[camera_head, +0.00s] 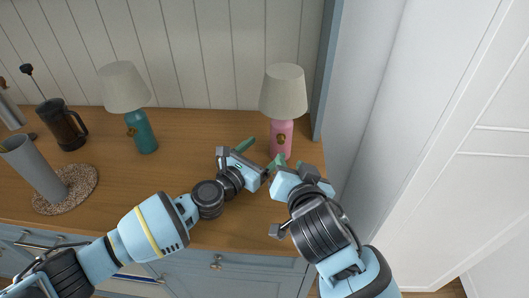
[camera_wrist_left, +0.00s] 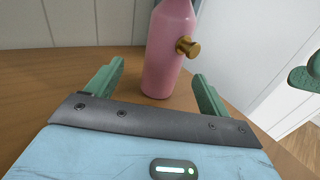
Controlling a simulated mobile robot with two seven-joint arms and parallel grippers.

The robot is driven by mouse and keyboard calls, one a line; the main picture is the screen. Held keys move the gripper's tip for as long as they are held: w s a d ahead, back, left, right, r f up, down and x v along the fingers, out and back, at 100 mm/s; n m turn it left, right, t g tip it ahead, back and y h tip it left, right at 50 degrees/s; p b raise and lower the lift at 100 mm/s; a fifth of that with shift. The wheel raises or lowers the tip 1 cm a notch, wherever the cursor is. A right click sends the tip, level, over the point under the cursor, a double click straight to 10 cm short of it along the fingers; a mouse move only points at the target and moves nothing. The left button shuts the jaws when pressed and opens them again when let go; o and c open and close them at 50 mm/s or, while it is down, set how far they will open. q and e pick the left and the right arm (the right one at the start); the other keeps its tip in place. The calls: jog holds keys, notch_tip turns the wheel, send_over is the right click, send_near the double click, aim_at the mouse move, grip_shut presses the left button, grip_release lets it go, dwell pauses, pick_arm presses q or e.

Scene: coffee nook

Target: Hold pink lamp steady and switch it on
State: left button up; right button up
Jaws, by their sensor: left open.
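The pink lamp (camera_head: 281,141) stands upright on the wooden counter at the back right, under a cream shade (camera_head: 284,91). In the left wrist view its pink body (camera_wrist_left: 168,50) stands between and beyond the two green fingers, with a brass knob (camera_wrist_left: 188,47) on its right side. My left gripper (camera_head: 261,158) is open and empty, pointed at the lamp's base; it also shows in the left wrist view (camera_wrist_left: 157,82). My right gripper (camera_head: 278,163) is close to the lamp's front; its jaw state is hard to make out. A green fingertip of it (camera_wrist_left: 306,76) shows at the right edge of the left wrist view.
A teal lamp (camera_head: 140,130) stands left of the pink one. A dark French press (camera_head: 63,125) and a grey cylinder (camera_head: 34,167) on a round woven mat (camera_head: 84,180) are at far left. A white wall (camera_head: 365,90) bounds the right side. The counter's middle is clear.

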aim_at(275, 143)
pick_arm(q)
jog(key=shift+s+d, duration=0.15)
jog(key=shift+d, duration=0.15)
jog(key=shift+x, duration=3.4)
jog(key=shift+w+d, duration=0.35)
jog(key=shift+w, duration=0.05)
jog(key=c, duration=1.4)
jog(key=shift+c, duration=0.4)
pick_arm(e)
grip_shut()
